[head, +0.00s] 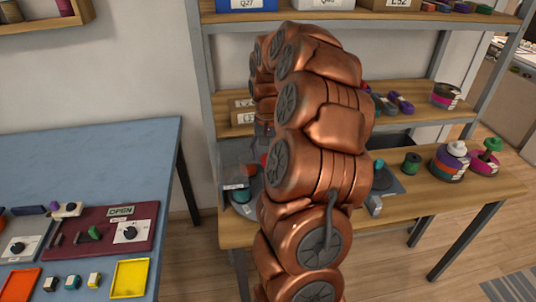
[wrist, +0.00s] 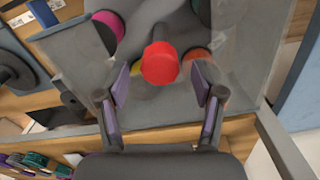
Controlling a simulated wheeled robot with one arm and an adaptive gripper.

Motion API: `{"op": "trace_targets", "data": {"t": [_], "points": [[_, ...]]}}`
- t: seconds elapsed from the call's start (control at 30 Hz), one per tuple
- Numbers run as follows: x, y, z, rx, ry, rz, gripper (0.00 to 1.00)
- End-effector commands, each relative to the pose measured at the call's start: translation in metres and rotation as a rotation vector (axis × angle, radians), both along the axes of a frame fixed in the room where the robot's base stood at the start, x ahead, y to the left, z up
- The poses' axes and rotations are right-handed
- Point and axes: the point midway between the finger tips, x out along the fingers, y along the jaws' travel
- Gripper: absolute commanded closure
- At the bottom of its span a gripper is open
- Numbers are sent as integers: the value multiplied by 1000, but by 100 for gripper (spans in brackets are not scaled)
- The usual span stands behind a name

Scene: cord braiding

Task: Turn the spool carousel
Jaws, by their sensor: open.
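In the wrist view a round red knob (wrist: 160,63) stands above a grey base (wrist: 255,60), with coloured spools around it. A magenta spool (wrist: 108,32) is at upper left, and an orange one (wrist: 197,55) is partly hidden at right. My gripper (wrist: 162,84) is open, its two purple-padded fingers on either side of the knob's near edge. I see no contact with the knob. In the head view my copper arm covers the gripper and most of the carousel; a teal spool (head: 240,194) shows left of the arm.
A blue table (head: 90,160) at left carries a maroon panel (head: 110,235) marked OPEN and a yellow tray (head: 129,278). Shelves (head: 415,98) rise behind my arm. Stacked spools (head: 450,162) and a green spool (head: 412,163) stand on the wooden bench at right.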

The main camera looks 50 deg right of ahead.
Motion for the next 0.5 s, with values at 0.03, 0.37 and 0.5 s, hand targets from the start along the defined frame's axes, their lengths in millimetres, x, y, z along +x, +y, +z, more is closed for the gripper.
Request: {"op": "trace_targets", "data": {"t": [0.03, 0.37, 0.5], "points": [[-1, 0, -4, 2, 3, 0, 32], [0, -1, -17, -1, -3, -1, 32], [0, -1, -17, -2, -3, -1, 32]]}}
